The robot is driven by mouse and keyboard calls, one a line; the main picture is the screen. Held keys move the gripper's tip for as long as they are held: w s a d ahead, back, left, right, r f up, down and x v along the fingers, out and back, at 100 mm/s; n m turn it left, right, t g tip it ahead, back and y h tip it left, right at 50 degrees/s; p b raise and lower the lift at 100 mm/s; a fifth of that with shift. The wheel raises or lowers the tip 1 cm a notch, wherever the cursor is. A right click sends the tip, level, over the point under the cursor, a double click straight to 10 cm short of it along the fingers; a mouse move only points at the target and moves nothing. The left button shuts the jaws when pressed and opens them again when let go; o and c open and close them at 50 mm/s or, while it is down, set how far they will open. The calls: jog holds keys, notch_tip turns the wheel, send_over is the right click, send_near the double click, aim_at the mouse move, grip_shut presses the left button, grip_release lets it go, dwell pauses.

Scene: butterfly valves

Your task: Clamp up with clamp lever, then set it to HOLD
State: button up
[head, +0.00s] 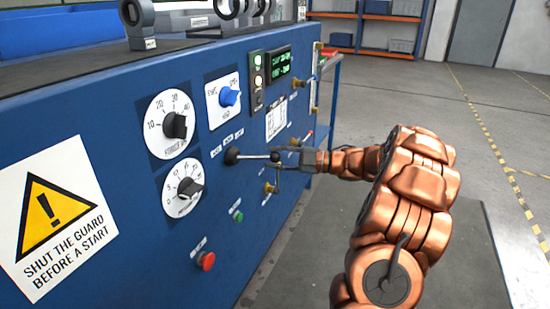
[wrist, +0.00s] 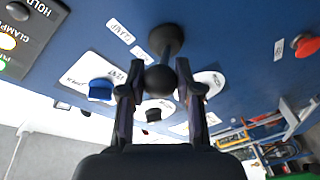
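The clamp lever (head: 250,157) sticks out of the blue panel, with a dark round boss and a black ball at its free end. In the wrist view the ball (wrist: 161,80) sits between the two fingertips, with the boss (wrist: 166,38) behind it. My gripper (wrist: 161,84) has a finger close against each side of the ball and looks shut on it; it also shows in the head view (head: 284,159). A CLAMP label (wrist: 120,31) is beside the boss. On the lamp plate (wrist: 32,32), the lamp by CLAMP glows and the one by HOLD is dark.
A blue selector (head: 230,96), two black dials (head: 175,125) (head: 187,188), a red button (head: 206,261) and a green button (head: 238,216) surround the lever. A brass-coloured fitting (head: 271,188) sits just below my gripper. Open floor lies right.

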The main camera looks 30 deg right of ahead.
grip_shut()
